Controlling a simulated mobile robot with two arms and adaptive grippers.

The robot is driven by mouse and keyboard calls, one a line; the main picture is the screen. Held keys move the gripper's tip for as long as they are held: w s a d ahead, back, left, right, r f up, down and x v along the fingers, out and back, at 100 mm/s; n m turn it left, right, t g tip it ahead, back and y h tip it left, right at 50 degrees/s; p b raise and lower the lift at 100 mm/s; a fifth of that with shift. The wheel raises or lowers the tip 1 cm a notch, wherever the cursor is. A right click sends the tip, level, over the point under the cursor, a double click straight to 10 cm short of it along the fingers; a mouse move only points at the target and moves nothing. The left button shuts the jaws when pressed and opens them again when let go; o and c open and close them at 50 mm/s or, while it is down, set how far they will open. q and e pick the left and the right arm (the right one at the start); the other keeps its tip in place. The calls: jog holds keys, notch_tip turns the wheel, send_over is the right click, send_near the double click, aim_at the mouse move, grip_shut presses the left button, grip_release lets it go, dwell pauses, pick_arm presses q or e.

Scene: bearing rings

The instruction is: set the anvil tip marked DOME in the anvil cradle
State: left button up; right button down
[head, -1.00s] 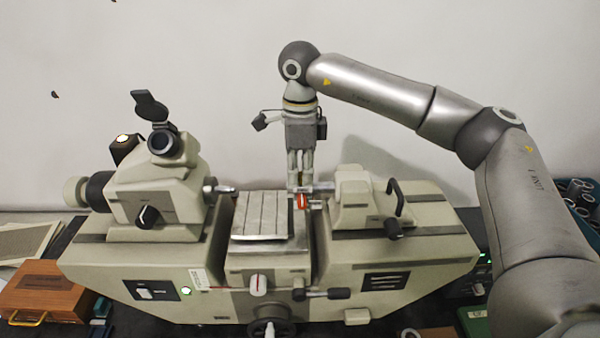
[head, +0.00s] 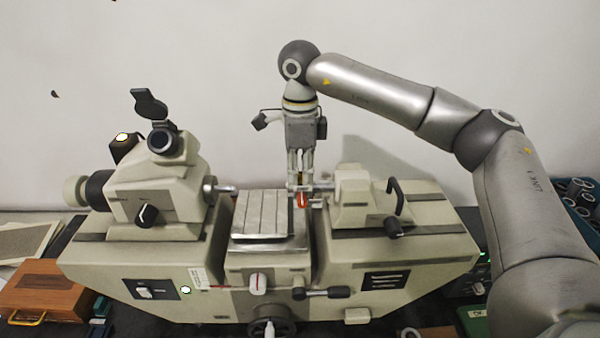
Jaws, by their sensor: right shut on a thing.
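My right gripper (head: 301,180) points straight down between the grooved steel table and the right-hand block of the cream measuring machine (head: 350,250). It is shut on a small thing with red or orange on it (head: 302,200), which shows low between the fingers. I take it to be the anvil tip, but no DOME marking can be read. A short metal spindle (head: 324,186) reaches left from the right-hand block (head: 365,200), right beside the fingertips. The anvil cradle cannot be made out clearly, and contact there cannot be told. My left gripper is out of view.
The grooved steel table (head: 262,215) stands just left of the gripper. A left spindle (head: 226,188) points toward it. A wooden box (head: 45,290) lies at lower left. Blue holders with rings (head: 582,205) stand at far right.

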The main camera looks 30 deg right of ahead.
jog(key=c, duration=1.4)
grip_release()
jog(key=shift+o, duration=0.2)
jog(key=shift+r+p, duration=2.9)
jog(key=shift+r, duration=1.4)
jog(key=shift+f, duration=0.1)
